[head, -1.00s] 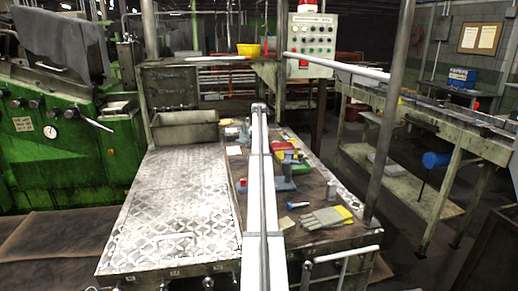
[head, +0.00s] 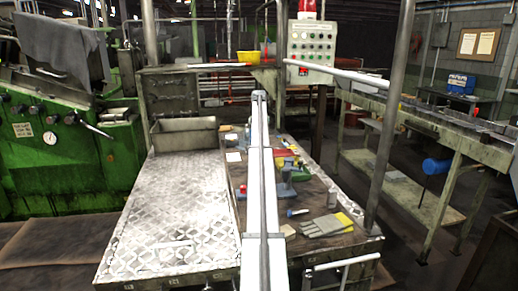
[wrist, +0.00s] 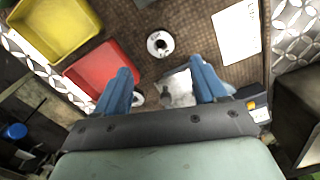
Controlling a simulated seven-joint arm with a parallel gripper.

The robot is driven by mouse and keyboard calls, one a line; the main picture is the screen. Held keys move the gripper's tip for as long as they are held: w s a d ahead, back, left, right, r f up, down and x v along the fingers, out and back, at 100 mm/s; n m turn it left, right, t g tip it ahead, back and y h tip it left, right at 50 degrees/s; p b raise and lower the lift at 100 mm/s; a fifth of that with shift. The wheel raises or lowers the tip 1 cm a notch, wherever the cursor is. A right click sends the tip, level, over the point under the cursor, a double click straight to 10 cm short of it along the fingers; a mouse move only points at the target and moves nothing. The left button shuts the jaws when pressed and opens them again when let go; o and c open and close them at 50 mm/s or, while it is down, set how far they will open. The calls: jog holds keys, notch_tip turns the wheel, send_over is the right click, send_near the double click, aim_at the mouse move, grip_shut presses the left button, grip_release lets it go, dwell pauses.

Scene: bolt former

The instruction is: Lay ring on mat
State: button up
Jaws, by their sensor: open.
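In the wrist view my gripper (wrist: 165,82) is open, its two blue fingers apart and nothing held between them. A pale round piece with a dark middle (wrist: 160,44) lies on the brown bench top beyond the fingertips; it looks like a ring, but I cannot be sure. A second pale round edge (wrist: 138,99) shows beside the left finger, mostly hidden. A whitish, blotched flat patch (wrist: 177,90) lies between the fingers. A white sheet with faint marks (wrist: 237,34) lies at upper right; I cannot tell which flat piece is the mat.
A red bin (wrist: 103,73) and a yellow bin (wrist: 52,25) stand left of my gripper in the wrist view. In the head view, grey gloves (head: 325,226) and a blue tool (head: 281,190) lie on the bench. The bright tread plate (head: 180,220) at left is clear.

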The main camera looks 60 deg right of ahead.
jog(key=shift+r, duration=1.55)
jog(key=shift+o, duration=0.3)
